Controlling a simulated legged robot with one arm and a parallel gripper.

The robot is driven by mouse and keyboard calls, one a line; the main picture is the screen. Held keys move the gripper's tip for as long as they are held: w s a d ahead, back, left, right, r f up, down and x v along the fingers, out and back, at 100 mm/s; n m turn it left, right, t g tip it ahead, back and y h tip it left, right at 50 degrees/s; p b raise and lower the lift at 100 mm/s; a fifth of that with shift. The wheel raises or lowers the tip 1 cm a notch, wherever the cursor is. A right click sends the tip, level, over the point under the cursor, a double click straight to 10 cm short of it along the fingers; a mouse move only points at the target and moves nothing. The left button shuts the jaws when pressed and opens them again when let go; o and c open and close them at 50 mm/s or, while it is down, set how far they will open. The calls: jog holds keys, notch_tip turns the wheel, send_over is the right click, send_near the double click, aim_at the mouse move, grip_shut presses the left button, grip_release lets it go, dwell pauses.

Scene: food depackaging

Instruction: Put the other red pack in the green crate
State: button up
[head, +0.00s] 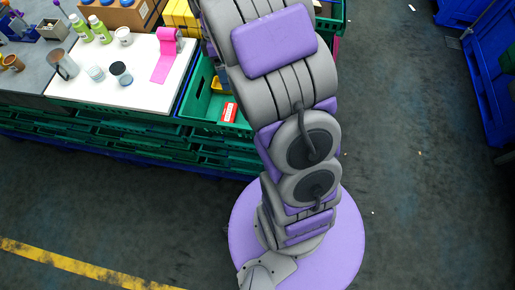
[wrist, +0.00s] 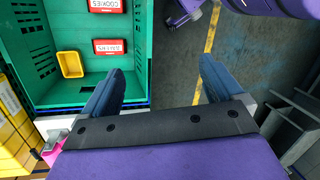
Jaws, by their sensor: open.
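The green crate (wrist: 143,60) fills the upper left of the wrist view. It also shows in the head view (head: 203,103), partly behind my arm. Two red packs lie apart inside it: one labelled COOKIES (wrist: 105,5), cut by the top edge, and a second red pack (wrist: 109,46) below it. One red pack shows in the head view (head: 229,112). My gripper (wrist: 158,82) is open and empty, its dark blue fingers wide apart. Its left finger overlaps the crate's near corner in the wrist view; its right finger is over the floor. The gripper is hidden in the head view.
A yellow tray (wrist: 70,64) lies in the crate beside the packs. Yellow boxes (wrist: 14,125) stand left of the crate. A white board (head: 120,78) holds cups, bottles and a pink strip (head: 165,58). Blue containers (head: 488,75) stand right; open floor lies between.

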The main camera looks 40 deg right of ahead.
jog(key=s+a+r+m, duration=0.2)
jog(key=s+a+m, duration=0.1)
jog(key=s, duration=0.6)
jog(key=s+a+r+m, duration=0.2)
jog(key=s+m, duration=0.3)
jog(key=s, duration=0.4)
jog(key=s+a+r+m+t, duration=0.1)
jog(key=s+a+r+m, duration=0.2)
jog(key=s, duration=0.7)
jog(key=shift+a+m, duration=0.45)
jog(key=shift+m, duration=0.05)
